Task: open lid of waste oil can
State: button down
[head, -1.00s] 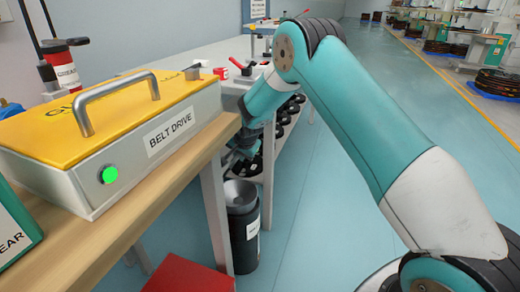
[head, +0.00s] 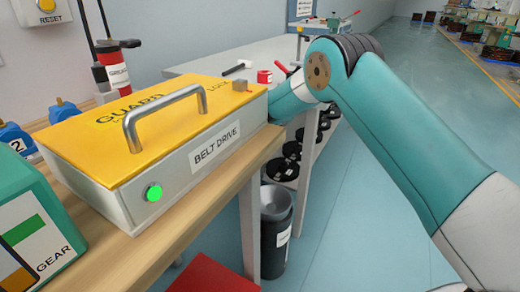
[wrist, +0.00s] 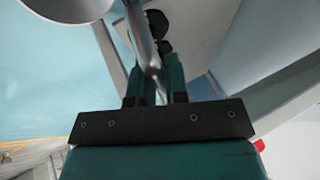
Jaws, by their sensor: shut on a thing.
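The waste oil can (head: 273,245) is a dark cylinder with a white label and a grey, bowl-like top, standing on the floor beside the workbench. In the head view my gripper is hidden behind the yellow-topped box. In the wrist view my gripper (wrist: 155,88) is shut on a thin grey metal piece, which looks like the lid (wrist: 142,38) seen nearly edge-on. A pale round rim at the upper left of the wrist view may be the can's top. I cannot tell how far the lid is raised.
The belt drive box (head: 170,135) with its metal handle and lit green button sits on the wooden bench (head: 190,240). A red block (head: 205,275) is below the bench. A shelf with several black reels (head: 290,160) stands behind the can. Open floor lies to the right.

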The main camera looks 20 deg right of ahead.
jog(key=shift+s+a+f, duration=0.1)
jog(key=c, duration=1.1)
grip_release()
jog(key=shift+c, duration=0.2)
jog(key=p+v, duration=0.1)
jog(key=v, duration=1.1)
jog(key=shift+p, duration=0.3)
